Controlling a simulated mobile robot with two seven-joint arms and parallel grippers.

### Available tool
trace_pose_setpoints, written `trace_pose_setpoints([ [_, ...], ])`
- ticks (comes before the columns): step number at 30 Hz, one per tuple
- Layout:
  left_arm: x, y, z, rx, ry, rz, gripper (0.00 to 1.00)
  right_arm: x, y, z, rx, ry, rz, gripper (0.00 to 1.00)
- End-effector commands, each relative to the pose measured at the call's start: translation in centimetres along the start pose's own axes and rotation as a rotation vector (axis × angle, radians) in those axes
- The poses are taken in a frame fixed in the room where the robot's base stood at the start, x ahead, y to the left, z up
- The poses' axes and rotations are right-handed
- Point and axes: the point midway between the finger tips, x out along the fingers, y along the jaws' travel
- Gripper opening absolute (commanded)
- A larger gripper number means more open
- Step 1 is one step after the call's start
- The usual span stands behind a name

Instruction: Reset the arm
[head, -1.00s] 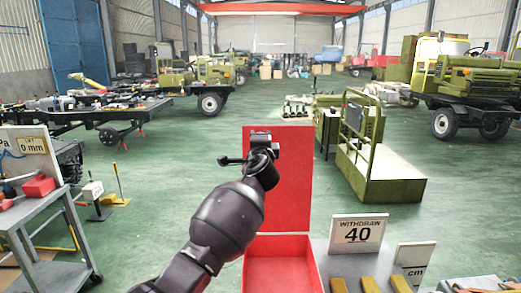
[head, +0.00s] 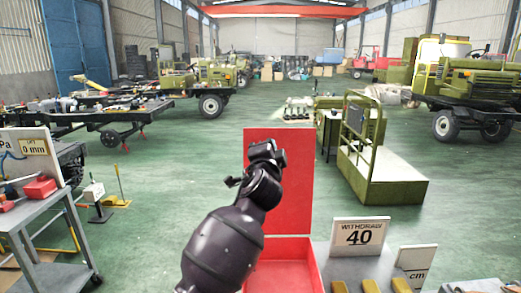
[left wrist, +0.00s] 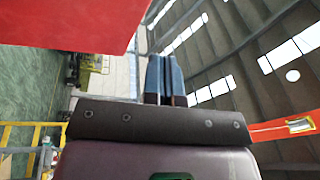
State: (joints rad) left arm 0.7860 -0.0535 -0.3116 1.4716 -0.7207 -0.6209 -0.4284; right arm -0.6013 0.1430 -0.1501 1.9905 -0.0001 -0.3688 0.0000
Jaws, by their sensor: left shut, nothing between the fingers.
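My left arm rises from the bottom middle of the head view, in front of an open red box. Its gripper end (head: 266,152) is in front of the upright red lid (head: 295,185). In the left wrist view my left gripper's two blue-grey fingers (left wrist: 164,78) lie side by side, shut with nothing held. A red surface, probably the lid, fills the top left of that view, apart from the fingers. My right gripper is not in view.
The red box's open tray (head: 285,268) is at the bottom middle. A WITHDRAW 40 sign (head: 360,235) stands on a grey bench to its right. A grey cart (head: 45,225) is at left. An olive platform (head: 385,180) stands behind at right. Green floor is open between.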

Motion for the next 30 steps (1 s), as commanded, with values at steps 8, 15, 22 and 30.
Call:
trace_pose_setpoints([
  [8, -2.8, 0.4, 2.8, -0.394, 0.079, 0.039, 0.0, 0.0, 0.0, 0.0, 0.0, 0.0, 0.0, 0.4],
  [15, -7.0, 4.3, 8.5, -0.656, 0.051, 0.101, 0.0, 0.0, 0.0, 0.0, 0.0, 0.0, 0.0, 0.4],
  [22, -13.5, 9.2, 15.4, -0.889, -0.034, 0.157, 0.0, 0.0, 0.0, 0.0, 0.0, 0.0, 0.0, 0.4],
  [30, -22.8, 14.4, 22.7, -1.065, -0.18, 0.204, 0.0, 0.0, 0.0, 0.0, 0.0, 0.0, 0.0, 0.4],
])
